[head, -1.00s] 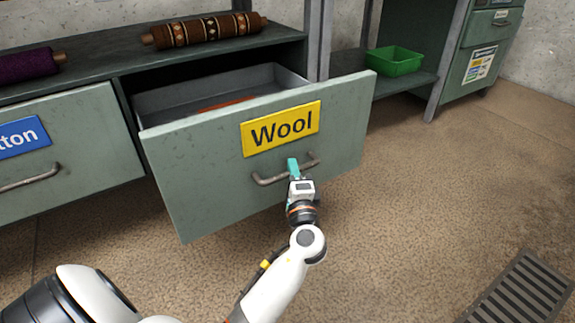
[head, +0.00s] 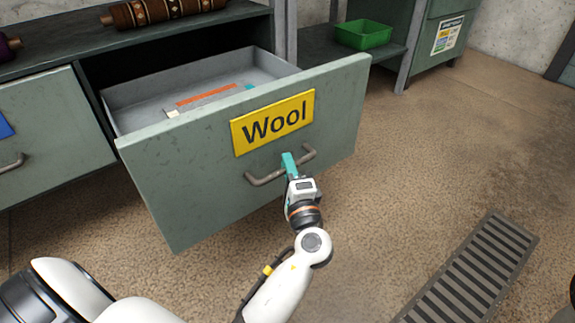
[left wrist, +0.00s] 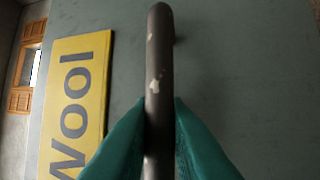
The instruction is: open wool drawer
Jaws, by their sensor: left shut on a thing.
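The wool drawer (head: 340,110) is a grey-green drawer with a yellow "Wool" label (head: 273,122), pulled well out of its bench. Inside its grey tray (head: 150,95) lie an orange-red strip (head: 206,94) and small pale and teal pieces. The drawer's bar handle (head: 264,180) is on the front below the label. My left gripper (head: 289,163) is shut on the handle. In the left wrist view the teal fingers (left wrist: 160,130) sit on both sides of the worn metal bar (left wrist: 158,60). My right gripper is not in view.
Rolled textiles (head: 160,10) lie on the bench top (head: 235,14). A closed drawer (head: 50,130) is at the left. A green bin (head: 363,34) sits on a low shelf. A floor grate (head: 475,270) lies at the lower right. The floor right of the drawer is clear.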

